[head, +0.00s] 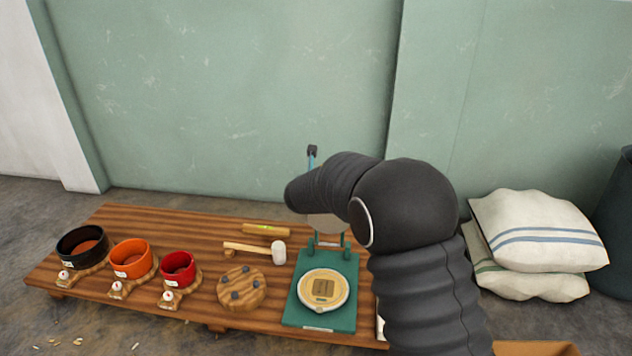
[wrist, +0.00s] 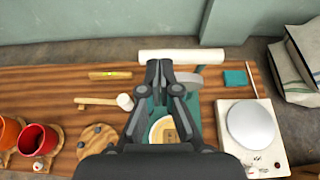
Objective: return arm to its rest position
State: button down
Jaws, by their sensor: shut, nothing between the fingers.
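My gripper (wrist: 159,68) is shut and empty in the wrist view, its fingertips together above the low wooden table (wrist: 60,80). It points over the green stand (head: 345,262), on which a round cream disc with a brown square patch (head: 323,289) lies. The disc also shows partly behind the fingers in the wrist view (wrist: 157,132). In the head view my black arm rises at the right and bends left over the stand. It hides part of the stand and the table's right end, and I cannot make out the fingers there.
Black (head: 83,247), orange (head: 132,259) and red (head: 178,269) cups stand at the left. A round wooden block (head: 241,288), a mallet (head: 278,252) and a level (head: 265,230) lie mid-table. A white scale (wrist: 252,130) is at the right. Sacks (head: 535,240) lie beyond the table.

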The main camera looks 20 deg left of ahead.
jog(key=s+d+f+m+g+h, duration=0.2)
jog(key=s+d+f+m+h, duration=0.25)
jog(key=d+m, duration=0.5)
jog(key=s+d+r+m+g+h, duration=0.15)
jog(key=s+d+m+g, duration=0.25)
jog(key=s+d+m, duration=0.85)
jog(key=s+d+r+m+y, duration=0.1)
jog(key=s+d+r+m, duration=0.3)
jog(key=s, duration=0.5)
jog(key=s+d+r+m+g+y, duration=0.1)
jog(key=s+d+r+m, duration=0.2)
jog(key=s+d+m, duration=0.3)
jog(key=s+d+r+m+y, duration=0.2)
jog(key=s+d+r+m, duration=0.2)
jog(key=s, duration=0.9)
jog(key=d+m, duration=0.1)
jog(key=d, duration=0.1)
jog(key=shift+d+r+m, duration=0.3)
jog(key=shift+r, duration=0.05)
